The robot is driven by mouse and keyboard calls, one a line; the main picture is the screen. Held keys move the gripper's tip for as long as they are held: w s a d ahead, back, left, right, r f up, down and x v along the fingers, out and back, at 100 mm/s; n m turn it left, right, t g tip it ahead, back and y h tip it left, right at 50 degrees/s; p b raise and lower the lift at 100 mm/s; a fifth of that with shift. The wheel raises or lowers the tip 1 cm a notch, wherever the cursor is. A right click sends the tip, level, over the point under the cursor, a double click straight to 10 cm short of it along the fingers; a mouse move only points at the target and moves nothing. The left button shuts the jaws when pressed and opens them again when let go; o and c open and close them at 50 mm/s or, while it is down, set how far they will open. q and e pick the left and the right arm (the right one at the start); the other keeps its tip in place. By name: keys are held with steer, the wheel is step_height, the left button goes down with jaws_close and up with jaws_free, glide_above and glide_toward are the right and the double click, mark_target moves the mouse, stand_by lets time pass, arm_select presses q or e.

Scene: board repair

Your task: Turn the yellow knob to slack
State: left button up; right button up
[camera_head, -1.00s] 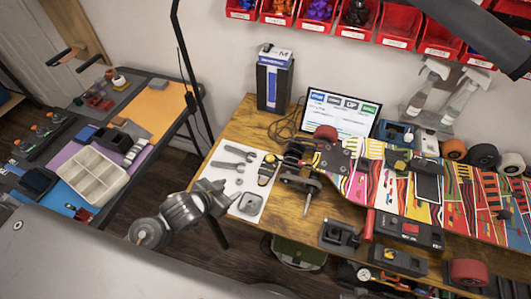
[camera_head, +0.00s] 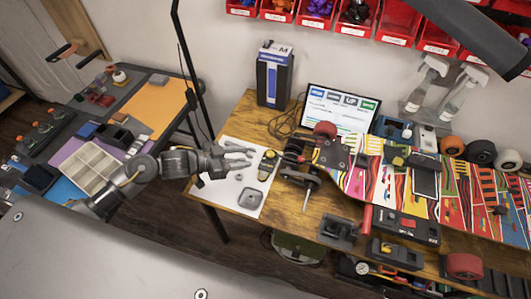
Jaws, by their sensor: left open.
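My left gripper (camera_head: 221,160) is open, with its jaws over the left part of the white sheet at the table's left end. It overlaps the grey wrenches (camera_head: 238,150) in the picture; I cannot tell whether it touches them. A small yellow part (camera_head: 387,248) shows on a black block near the table's front edge, right of centre. Another black and yellow piece (camera_head: 398,160) sits on the colourful skateboard deck (camera_head: 375,183). I cannot tell which is the yellow knob or how it is turned. My left gripper is well to the left of both. My right gripper is not in view.
A yellow and black tool (camera_head: 268,160) and a grey square part (camera_head: 250,197) lie on the sheet. Pliers and a clamp-like tool (camera_head: 310,183) stand between the sheet and the deck. A laptop (camera_head: 340,108), spray bottles (camera_head: 450,100) and red bins (camera_head: 347,20) are at the back.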

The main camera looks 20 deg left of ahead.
mark_target(268, 153)
arm_select(q)
steer(key=p+x, duration=0.1)
steer(key=x, duration=0.9)
steer(key=c, duration=1)
steer(key=m+g+h+b, duration=0.1)
steer(key=m+g+b, duration=0.1)
steer(key=shift+w+a+f+m+g+h, duration=0.15)
steer(key=shift+w+m+g+h, duration=0.1)
steer(key=shift+m+g+h, duration=0.15)
steer(key=m+g+h+b, duration=0.1)
steer(key=m+g+b, duration=0.1)
steer(key=b, duration=0.1)
steer(key=shift+w+g, duration=0.1)
steer(key=shift+g, duration=0.2)
steer(key=shift+m+g+b, duration=0.4)
steer(key=shift+m+b, duration=0.2)
steer(key=shift+b, duration=0.15)
steer(key=shift+r, duration=0.2)
